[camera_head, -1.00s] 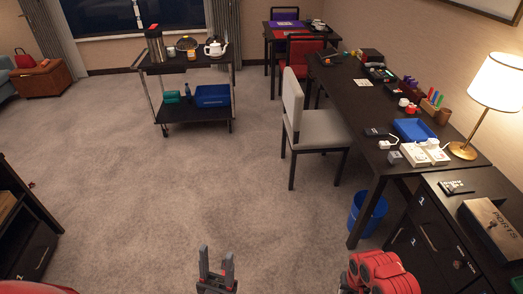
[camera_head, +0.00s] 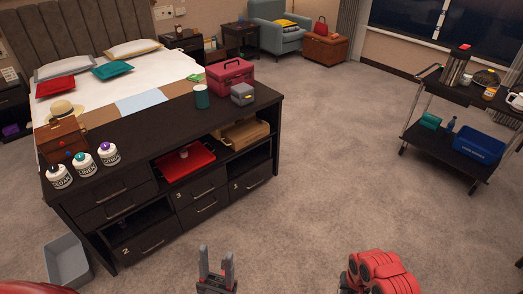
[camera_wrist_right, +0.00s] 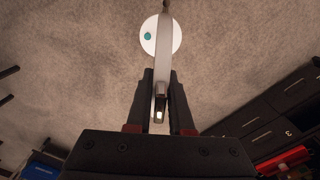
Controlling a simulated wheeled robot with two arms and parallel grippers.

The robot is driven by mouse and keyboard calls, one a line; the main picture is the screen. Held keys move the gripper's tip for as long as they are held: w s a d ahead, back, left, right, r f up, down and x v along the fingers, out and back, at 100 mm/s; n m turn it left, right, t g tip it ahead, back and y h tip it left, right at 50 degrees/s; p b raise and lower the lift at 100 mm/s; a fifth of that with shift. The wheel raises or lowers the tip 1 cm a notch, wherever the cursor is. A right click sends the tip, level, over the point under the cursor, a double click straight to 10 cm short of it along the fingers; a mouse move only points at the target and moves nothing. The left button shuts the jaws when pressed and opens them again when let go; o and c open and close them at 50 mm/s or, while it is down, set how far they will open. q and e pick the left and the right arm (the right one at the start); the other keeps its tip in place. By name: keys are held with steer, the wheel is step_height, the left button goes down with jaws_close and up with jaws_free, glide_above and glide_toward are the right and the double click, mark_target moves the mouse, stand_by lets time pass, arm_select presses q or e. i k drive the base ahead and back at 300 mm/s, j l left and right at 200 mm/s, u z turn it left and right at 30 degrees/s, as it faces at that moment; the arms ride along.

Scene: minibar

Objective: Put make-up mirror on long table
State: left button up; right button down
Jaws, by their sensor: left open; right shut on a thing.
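My right gripper (camera_wrist_right: 161,84) shows in the right wrist view, its two dark fingers shut on a thin grey-white piece, seen edge-on, which appears to be the make-up mirror (camera_wrist_right: 163,55). A white round disc (camera_wrist_right: 149,36) with a small teal spot shows behind this piece, above the carpet. In the head view only red parts of my right arm show at the lower right, and the held thing is hidden. My left gripper (camera_head: 216,270) points up at the bottom middle, open and empty over the carpet. The long table is not in the head view now.
A dark cabinet (camera_head: 130,135) with drawers stands at the left, bearing several jars, a pink case (camera_head: 232,82) and a teal cup (camera_head: 201,97). A bed (camera_head: 150,72) is behind it. A trolley (camera_head: 440,150) stands at the right. The middle carpet (camera_head: 330,170) is clear.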

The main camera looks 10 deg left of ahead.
mark_target(159, 126)
steer(key=i+j+u, duration=0.2)
steer(key=u, duration=0.15)
steer(key=i+j+u, duration=0.2)
steer(key=u, duration=0.15)
steer(key=i+j+u, duration=0.15)
steer(key=u, duration=0.25)
steer(key=i+j+u, duration=0.1)
steer(key=i, duration=0.65)
